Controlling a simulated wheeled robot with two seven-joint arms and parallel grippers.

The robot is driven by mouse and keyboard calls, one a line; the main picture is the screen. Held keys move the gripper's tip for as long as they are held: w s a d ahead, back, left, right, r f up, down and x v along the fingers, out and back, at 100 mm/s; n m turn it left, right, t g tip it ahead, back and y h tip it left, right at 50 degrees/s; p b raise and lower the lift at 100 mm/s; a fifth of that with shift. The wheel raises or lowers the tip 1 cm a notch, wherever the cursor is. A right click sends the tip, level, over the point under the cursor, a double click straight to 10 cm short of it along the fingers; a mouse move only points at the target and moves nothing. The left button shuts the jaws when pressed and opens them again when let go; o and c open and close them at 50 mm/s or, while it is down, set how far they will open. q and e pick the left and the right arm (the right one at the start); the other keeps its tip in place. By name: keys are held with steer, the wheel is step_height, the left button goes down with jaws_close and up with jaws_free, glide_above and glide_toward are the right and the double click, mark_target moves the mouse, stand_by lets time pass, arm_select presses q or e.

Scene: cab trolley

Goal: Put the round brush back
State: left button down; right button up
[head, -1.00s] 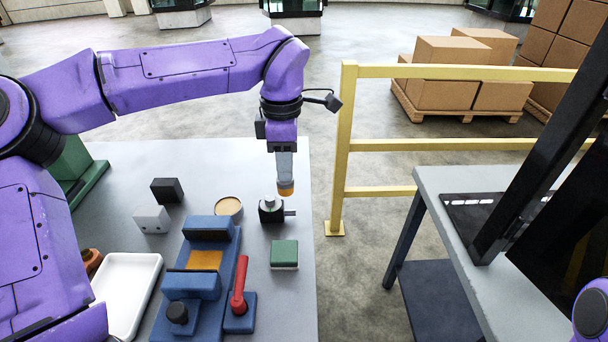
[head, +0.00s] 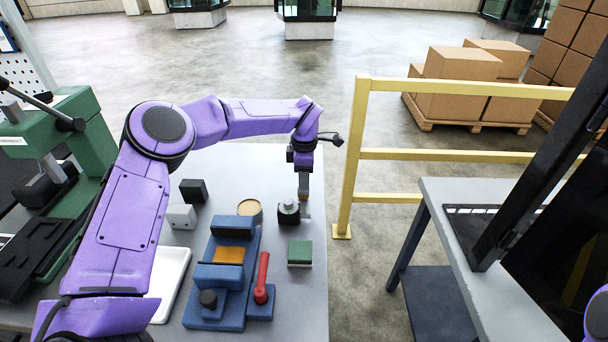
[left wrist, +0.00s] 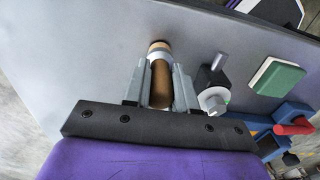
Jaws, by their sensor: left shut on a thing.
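My left gripper (head: 304,190) is over the far right part of the grey table, just beside a black block with a pale round top (head: 289,212). In the left wrist view the gripper (left wrist: 161,72) is shut on a brown cylinder with a pale band and tan end, which looks like the round brush (left wrist: 160,88). The brush lies lengthwise between the fingers, its tan end beyond the fingertips. I cannot tell whether that end touches the table. In the head view the brush is mostly hidden by the gripper. My right gripper is out of view.
A tan round disc (head: 250,209), a green-topped block (head: 300,253), a blue fixture with a red lever (head: 262,278), a dark cube (head: 193,190) and a grey block (head: 181,216) stand nearby. A white tray (head: 171,283) is at left. A yellow railing (head: 355,170) stands beyond the right edge.

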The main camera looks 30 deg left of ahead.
arm_select(q)
steer(key=shift+w+f, duration=0.3)
steer(key=shift+f, duration=0.05)
steer(key=c, duration=0.9)
jaws_free()
steer(key=shift+s+r, duration=0.1)
steer(key=shift+s, duration=0.1)
steer(key=shift+w, duration=0.1)
step_height(320, 180, up, 11)
steer(key=shift+r+b, duration=0.15)
steer(key=shift+b, duration=0.6)
steer(key=shift+r, duration=0.45)
